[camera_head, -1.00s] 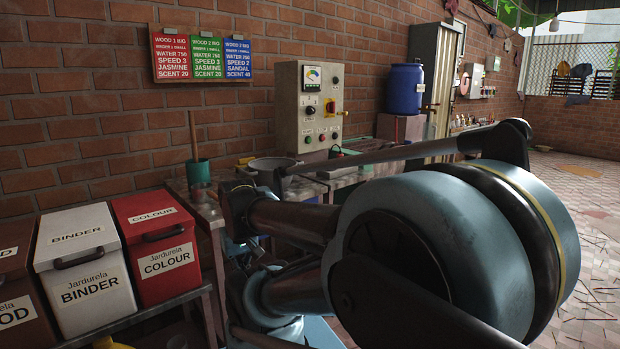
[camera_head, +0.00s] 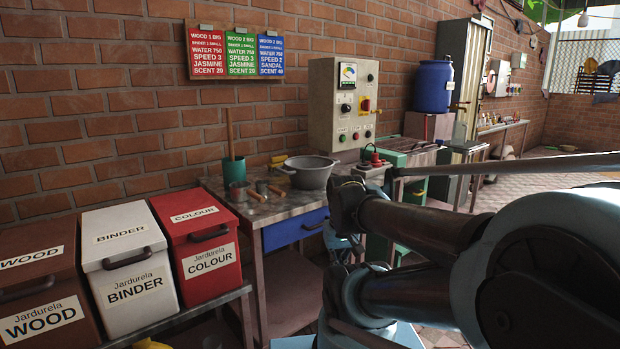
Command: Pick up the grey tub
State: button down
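The grey tub (camera_head: 310,174) is a wide round vessel with small side handles. It stands on the worktable (camera_head: 284,208), below the control box on the brick wall. Its rim and most of its body show. The dark and teal links of my arm fill the right and lower right of the picture, and one dark joint lies just right of and below the tub. I cannot make out my gripper's fingers in this view.
Left of the tub are a green cup (camera_head: 233,171) with a stick, a metal cup (camera_head: 238,191) and small wooden-handled tools. White (camera_head: 128,270) and red (camera_head: 208,250) bins stand lower left. A red-handled device (camera_head: 375,160) and blue drum (camera_head: 434,84) are to the right.

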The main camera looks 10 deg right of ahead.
aim_at(305, 172)
jog(key=u, duration=1.6)
jog(key=i, duration=0.4)
jog(key=z, duration=2.3)
